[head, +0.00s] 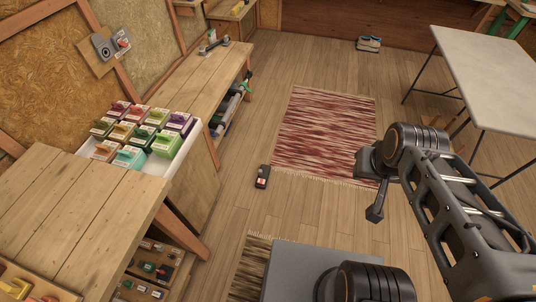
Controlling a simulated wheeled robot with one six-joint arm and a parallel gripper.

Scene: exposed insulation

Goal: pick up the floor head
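I cannot make out a floor head with certainty. A small grey and dark tool-like item (212,42) lies on the far end of the wooden bench by the left wall; it might be the floor head, but it is too small to tell. My gripper (374,208) hangs over the floor at the right, beside the red rug, far from that item. Its fingers are seen from an angle that does not show whether they are open or shut. Nothing is seen held in it.
A small dark device (262,177) lies on the floor by the red rug (325,130). A pale table (495,70) stands right. Floor between is mostly clear.

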